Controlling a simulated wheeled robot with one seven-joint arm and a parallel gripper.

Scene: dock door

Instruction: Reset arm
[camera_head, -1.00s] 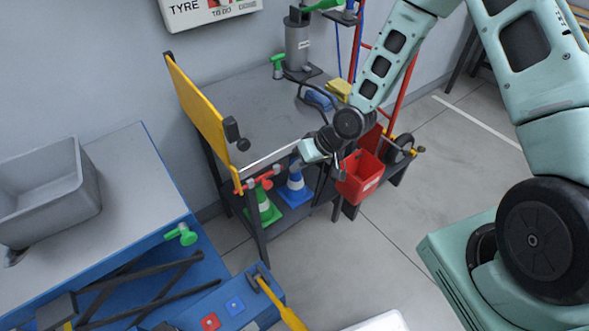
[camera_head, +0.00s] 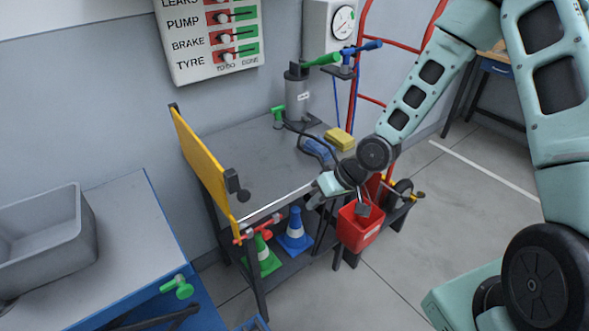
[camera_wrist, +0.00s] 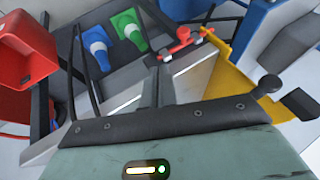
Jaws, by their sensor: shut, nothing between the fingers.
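My arm comes down from the upper right in the head view and ends in my gripper (camera_head: 313,201). The gripper is at the front right edge of the dark grey workbench (camera_head: 250,163), close to a red bin (camera_head: 358,228). Its jaws are shut with nothing held. In the wrist view the pale green gripper body fills the bottom, with the bench edge, a yellow panel (camera_wrist: 238,82) and the red bin (camera_wrist: 28,52) beyond.
A blue cone (camera_head: 295,237) and a green cone (camera_head: 262,258) stand under the bench. A blue tool (camera_head: 317,149), a yellow block (camera_head: 340,138) and a grey cylinder (camera_head: 297,97) are on it. A grey tub (camera_head: 45,240) sits at left. Floor at right is clear.

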